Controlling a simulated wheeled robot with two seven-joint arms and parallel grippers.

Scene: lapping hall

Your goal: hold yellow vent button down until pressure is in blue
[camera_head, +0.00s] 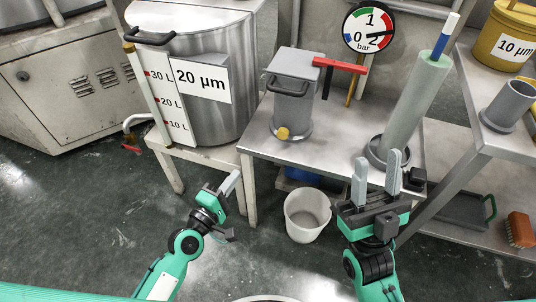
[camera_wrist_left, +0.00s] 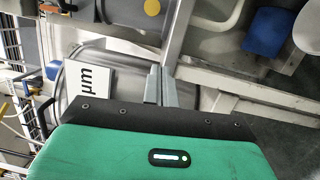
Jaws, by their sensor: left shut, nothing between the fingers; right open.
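The yellow vent button (camera_head: 282,133) sits low on the front of a grey metal pot (camera_head: 293,100) on the middle table. A yellow round spot, likely the button, shows at the top of the left wrist view (camera_wrist_left: 152,7). My right gripper (camera_head: 377,172) is open and empty, fingers up, before the table's right part.
A tall grey-green cylinder (camera_head: 408,105) stands tilted on the table's right. A red handle (camera_head: 338,66) is beside the pot. A large steel drum (camera_head: 208,80) stands at left. A white bucket (camera_head: 307,216) is on the floor between my arms.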

